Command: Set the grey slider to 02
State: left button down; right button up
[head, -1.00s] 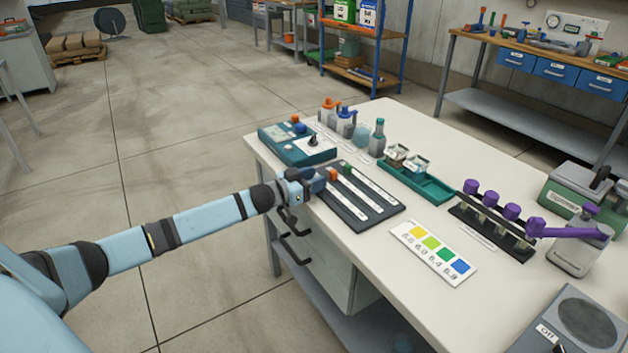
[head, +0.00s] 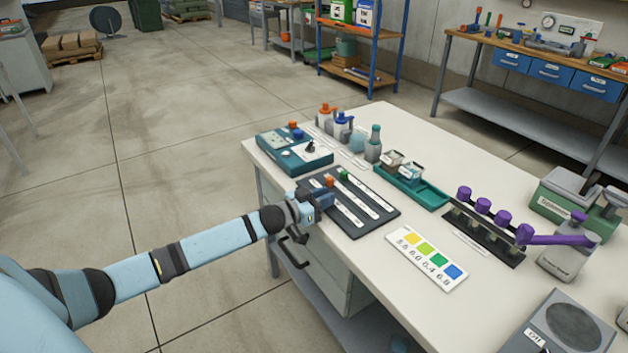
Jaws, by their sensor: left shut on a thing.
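The slider panel (head: 376,219) is a dark board with three pale label strips, lying near the table's left edge. An orange knob (head: 329,182) and a green knob (head: 344,175) sit at its far-left end. My left gripper (head: 324,199) is over the slot nearest the table edge, near that end. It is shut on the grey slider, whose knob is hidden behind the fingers. The scale marks on the strips are too small to read. My right gripper is not in view.
A teal control box (head: 293,152) stands just behind the panel. A teal tray (head: 424,190), a colour chart (head: 426,259) and a rack with purple knobs (head: 484,236) lie to the right.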

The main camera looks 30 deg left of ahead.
pick_arm(q)
jog(key=shift+s+d+r, duration=0.15)
jog(key=shift+s+d, duration=0.1)
jog(key=shift+d, duration=0.4)
jog(key=shift+s+d+f, duration=0.1)
jog(key=shift+d+f, duration=0.1)
jog(key=shift+d, duration=0.05)
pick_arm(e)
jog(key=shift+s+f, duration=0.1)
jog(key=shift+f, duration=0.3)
pick_arm(q)
jog(key=c, duration=1)
grip_release()
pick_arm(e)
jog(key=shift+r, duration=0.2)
pick_arm(q)
jog(key=shift+s+a, duration=0.1)
jog(key=shift+s, duration=0.05)
jog(key=p+v, duration=0.1)
jog(key=v, duration=1.2)
jog(key=shift+s+p, duration=0.25)
jog(key=shift+p, duration=0.15)
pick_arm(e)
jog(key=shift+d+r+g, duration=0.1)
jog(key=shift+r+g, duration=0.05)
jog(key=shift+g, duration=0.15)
